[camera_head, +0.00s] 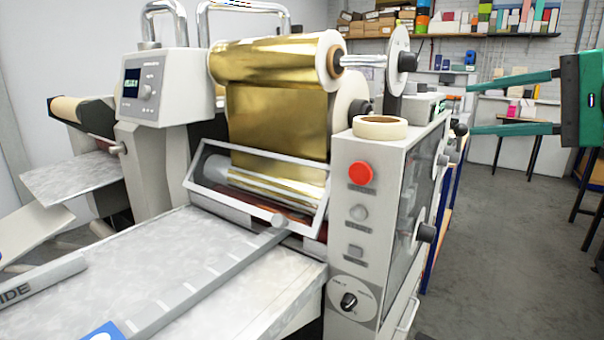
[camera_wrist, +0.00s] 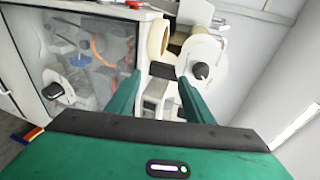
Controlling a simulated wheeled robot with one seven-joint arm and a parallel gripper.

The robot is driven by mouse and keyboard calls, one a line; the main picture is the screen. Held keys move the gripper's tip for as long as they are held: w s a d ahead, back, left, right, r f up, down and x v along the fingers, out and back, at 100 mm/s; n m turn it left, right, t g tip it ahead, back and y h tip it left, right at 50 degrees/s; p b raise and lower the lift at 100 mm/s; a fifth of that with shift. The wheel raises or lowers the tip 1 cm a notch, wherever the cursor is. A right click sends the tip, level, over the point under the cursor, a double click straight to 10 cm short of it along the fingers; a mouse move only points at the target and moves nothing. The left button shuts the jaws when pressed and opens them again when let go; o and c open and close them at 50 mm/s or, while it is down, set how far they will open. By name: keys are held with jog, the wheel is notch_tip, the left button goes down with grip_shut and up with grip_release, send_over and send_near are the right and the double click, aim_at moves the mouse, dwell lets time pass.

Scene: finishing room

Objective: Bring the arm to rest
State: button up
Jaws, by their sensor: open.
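My gripper (camera_head: 468,108) reaches in from the right edge of the head view, with its two green fingers spread apart and pointing left. Nothing is between them. It is in the air to the right of the foil machine (camera_head: 345,240), and the floor and far shelves show behind it. In the wrist view, my gripper (camera_wrist: 160,78) shows its fingers apart, with the machine's side beyond them. I cannot tell the exact gap to the machine.
A cream tape roll (camera_head: 380,128) lies on the machine's top, beside the gold foil roll (camera_head: 275,110). Side knobs (camera_head: 426,233) stick out to the right. A stool (camera_head: 520,135) stands behind my gripper. Grey floor (camera_head: 500,250) is clear at the right.

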jog(key=s+d+f+n+g+h, duration=0.15)
jog(key=s+f+h, duration=0.25)
jog(key=f, duration=0.7)
jog(key=s+d+f+g+h, duration=0.3)
jog(key=s+f+h, duration=0.15)
jog(key=f, duration=0.75)
jog(key=s+d+f+g+h, duration=0.1)
jog(key=s+d+f+g, duration=0.1)
jog(key=s+f, duration=0.4)
jog(key=s+d+f+g+h, duration=0.1)
jog(key=s+d+f+g, duration=0.1)
jog(key=s+f+g, duration=0.2)
jog(key=s+f, duration=0.3)
jog(key=shift+s+d+f, duration=0.15)
jog(key=shift+s+f, duration=0.05)
jog(key=shift+s, duration=0.1)
jog(key=shift+n, duration=0.25)
jog(key=shift+w+f+h, duration=0.2)
jog(key=shift+w+h, duration=0.05)
jog(key=shift+w, duration=0.45)
